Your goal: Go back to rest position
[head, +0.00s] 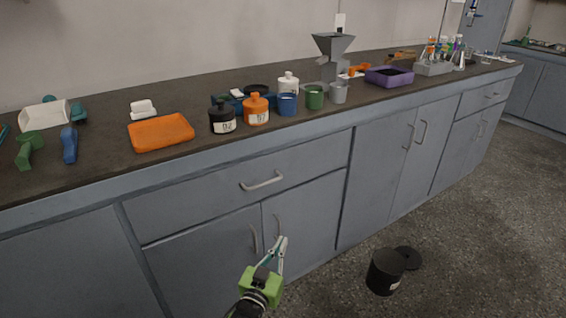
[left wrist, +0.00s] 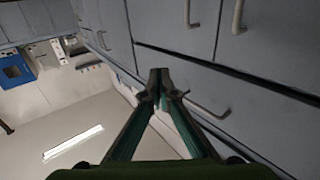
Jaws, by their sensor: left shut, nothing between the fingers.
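My left gripper (head: 281,243) is low in the head view, in front of the grey cabinet doors and below the counter top. Its green body is at the bottom, with the fingers pointing up. In the left wrist view the two fingers (left wrist: 159,82) meet at their tips with nothing between them. Cabinet fronts and handles show behind them. My right gripper is in neither view.
The counter (head: 80,174) holds an orange tray (head: 160,133), several jars and cups, a grey funnel machine (head: 334,60) and a purple bin (head: 389,77).

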